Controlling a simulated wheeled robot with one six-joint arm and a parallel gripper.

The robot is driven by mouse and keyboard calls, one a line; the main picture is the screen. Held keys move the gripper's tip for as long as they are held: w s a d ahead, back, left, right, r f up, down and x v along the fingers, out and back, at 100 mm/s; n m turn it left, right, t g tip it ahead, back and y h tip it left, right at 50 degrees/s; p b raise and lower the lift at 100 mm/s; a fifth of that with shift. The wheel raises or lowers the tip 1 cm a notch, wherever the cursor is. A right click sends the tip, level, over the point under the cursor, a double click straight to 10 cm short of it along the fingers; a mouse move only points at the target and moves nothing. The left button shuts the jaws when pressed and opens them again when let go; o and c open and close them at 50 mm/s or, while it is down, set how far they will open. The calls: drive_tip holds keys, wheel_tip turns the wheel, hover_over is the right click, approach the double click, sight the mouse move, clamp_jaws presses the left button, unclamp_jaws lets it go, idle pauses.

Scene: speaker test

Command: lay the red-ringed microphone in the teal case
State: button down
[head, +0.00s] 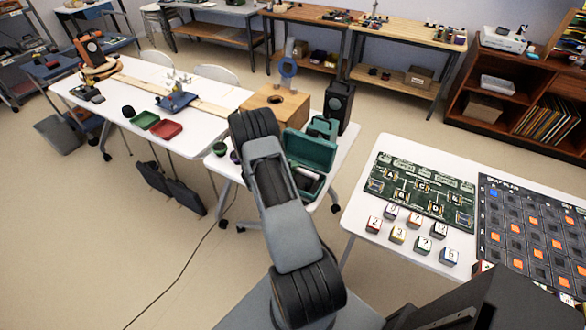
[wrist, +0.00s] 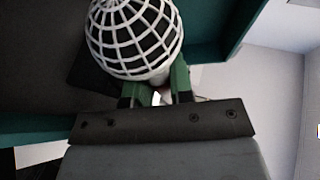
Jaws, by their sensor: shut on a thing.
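The teal case (head: 309,152) stands open on the small white table in the head view, partly hidden by my arm. Its teal wall (wrist: 228,28) and dark inside also show in the wrist view. My gripper (wrist: 156,84) is shut on a microphone (wrist: 135,38) with a round, pale wire-mesh head over black. The mesh head shows against the dark inside of the case. I cannot tell whether it touches the case. The microphone's ring and most of its body are hidden, so no red shows on it. My gripper is hidden behind my arm in the head view.
A wooden box (head: 270,103) and a black speaker (head: 339,104) stand behind the case. A small purple-rimmed cup (head: 220,149) stands left of my arm. A table at right holds a green board (head: 420,188) and several numbered blocks. Floor shows between the tables.

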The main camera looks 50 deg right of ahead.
drive_tip(key=shift+s+a+f, duration=0.2)
drive_tip(key=shift+f, duration=0.35)
drive_tip(key=shift+s+a+f, duration=0.15)
drive_tip(key=shift+a+f, duration=0.05)
drive_tip(key=shift+f, duration=0.3)
idle(0.4)
drive_tip(key=c, duration=1.1)
unclamp_jaws()
drive_tip(key=shift+o, duration=0.9)
drive_tip(key=w+r+v, duration=0.1)
drive_tip(key=v, duration=0.9)
drive_tip(key=shift+b, duration=0.45)
drive_tip(key=shift+w+a+r, duration=0.15)
drive_tip(key=shift+a+r, duration=0.95)
drive_tip(key=shift+a, duration=0.2)
